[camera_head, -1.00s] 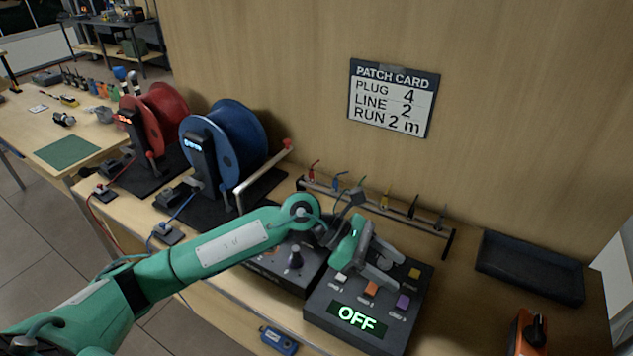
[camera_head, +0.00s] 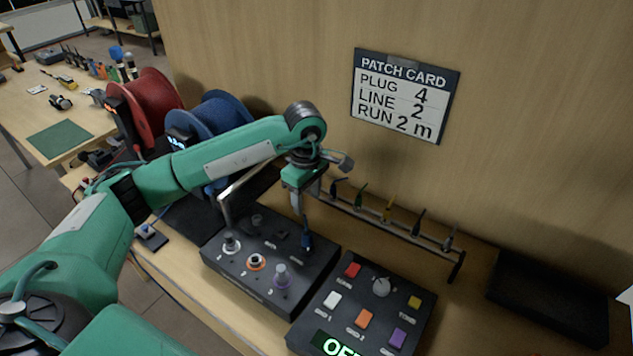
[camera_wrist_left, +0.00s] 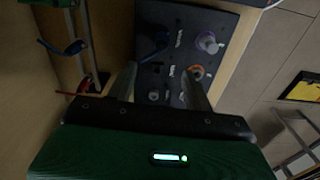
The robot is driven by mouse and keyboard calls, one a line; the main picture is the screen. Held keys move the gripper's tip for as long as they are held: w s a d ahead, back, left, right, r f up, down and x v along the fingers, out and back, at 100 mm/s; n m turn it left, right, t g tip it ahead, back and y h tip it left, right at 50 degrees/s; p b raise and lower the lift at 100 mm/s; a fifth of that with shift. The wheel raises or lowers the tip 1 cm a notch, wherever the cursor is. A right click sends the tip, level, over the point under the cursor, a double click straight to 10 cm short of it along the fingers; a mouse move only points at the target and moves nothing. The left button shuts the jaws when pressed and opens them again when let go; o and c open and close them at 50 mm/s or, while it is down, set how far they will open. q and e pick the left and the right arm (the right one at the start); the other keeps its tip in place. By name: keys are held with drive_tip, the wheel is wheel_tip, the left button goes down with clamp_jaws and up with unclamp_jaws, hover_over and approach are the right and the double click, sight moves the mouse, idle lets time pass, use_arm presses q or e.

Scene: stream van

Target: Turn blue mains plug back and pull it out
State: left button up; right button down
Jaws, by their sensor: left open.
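A dark blue plug (camera_head: 307,241) stands at the back right of the black socket panel (camera_head: 225,262). In the left wrist view the blue plug (camera_wrist_left: 153,47) sits on the panel (camera_wrist_left: 205,20), just beyond the fingertips. My left gripper (camera_head: 305,203) is above the back of the panel, pointing down, close over the plug. Its open, empty fingers (camera_wrist_left: 158,72) show in the left wrist view, with the plug ahead of them rather than clearly between them. Whether a finger touches the plug I cannot tell. My right gripper is not in view.
A control box (camera_head: 372,300) with coloured buttons and a partly cut-off green display stands right of the panel. A rack of small coloured hooks (camera_head: 390,215) runs behind. Red (camera_head: 150,100) and blue (camera_head: 222,112) cable reels stand left. A black tray (camera_head: 548,300) lies far right.

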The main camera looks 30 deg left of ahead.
use_arm(q)
drive_tip(key=p, duration=0.2)
hover_over(307, 229)
wheel_tip(307, 229, down, 6)
drive_tip(key=shift+s+r, duration=0.1)
drive_tip(key=shift+r, duration=0.15)
wheel_tip(307, 229, down, 7)
drive_tip(key=shift+r+p, duration=0.1)
drive_tip(key=shift+p, duration=1.05)
drive_tip(key=shift+f, duration=0.6)
clamp_jaws()
drive_tip(key=shift+m+b, duration=1.1)
drive_tip(key=shift+b, duration=0.1)
drive_tip(key=shift+m+b, duration=0.4)
drive_tip(key=shift+b, duration=0.05)
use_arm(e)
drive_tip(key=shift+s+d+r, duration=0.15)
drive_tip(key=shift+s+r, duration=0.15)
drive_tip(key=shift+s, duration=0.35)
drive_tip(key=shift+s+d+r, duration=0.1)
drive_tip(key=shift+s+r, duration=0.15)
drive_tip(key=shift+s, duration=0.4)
